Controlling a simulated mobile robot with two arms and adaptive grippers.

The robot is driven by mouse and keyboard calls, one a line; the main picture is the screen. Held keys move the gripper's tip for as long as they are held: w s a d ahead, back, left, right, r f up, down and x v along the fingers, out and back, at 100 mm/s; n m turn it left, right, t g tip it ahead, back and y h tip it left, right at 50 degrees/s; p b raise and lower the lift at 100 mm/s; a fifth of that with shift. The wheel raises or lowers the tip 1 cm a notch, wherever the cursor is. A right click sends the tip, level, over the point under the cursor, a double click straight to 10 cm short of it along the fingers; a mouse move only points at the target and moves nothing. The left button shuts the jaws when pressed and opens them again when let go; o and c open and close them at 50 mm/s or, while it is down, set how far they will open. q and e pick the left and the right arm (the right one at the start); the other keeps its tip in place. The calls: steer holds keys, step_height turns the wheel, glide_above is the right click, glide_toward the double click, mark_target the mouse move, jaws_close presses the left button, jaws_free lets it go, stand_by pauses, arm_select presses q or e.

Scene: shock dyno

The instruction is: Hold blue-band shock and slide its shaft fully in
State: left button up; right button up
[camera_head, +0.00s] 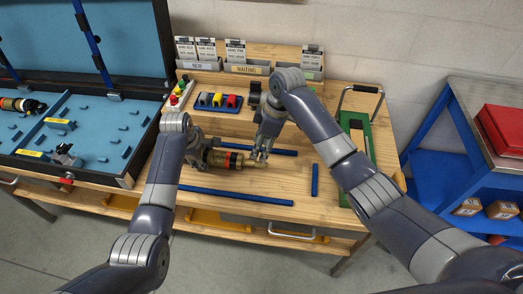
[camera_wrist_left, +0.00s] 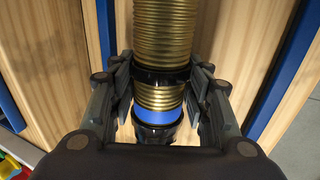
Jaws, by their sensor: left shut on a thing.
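The blue-band shock (camera_head: 228,159) lies across the wooden bench, with a gold ribbed body and black and red parts in the head view. Its blue band (camera_wrist_left: 160,115) shows in the left wrist view, below a black collar. My left gripper (camera_head: 203,154) is shut on the shock near its left end; in the left wrist view its fingers (camera_wrist_left: 162,84) flank the body on both sides. My right gripper (camera_head: 261,153) is at the shock's right end, where the shaft side is. Its fingertips are small and partly overlap that end, so their grip is unclear.
Blue bars (camera_head: 236,196) lie on the bench in front of, behind and right of the shock. An open blue-lined case (camera_head: 90,135) holds another shock (camera_head: 22,105). Labelled bins (camera_head: 246,68) stand behind. A green frame with a handle (camera_head: 357,124) is at right.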

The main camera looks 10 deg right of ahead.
arm_select(q)
steer(key=shift+s+a+f, duration=0.15)
arm_select(e)
steer(key=shift+r, duration=0.35)
arm_select(q)
steer(key=o, duration=1.6)
steer(key=shift+r, duration=0.65)
steer(key=v, duration=1)
steer(key=shift+s+a+r, duration=0.1)
steer(key=shift+s+r, duration=0.15)
steer(key=shift+r, duration=0.1)
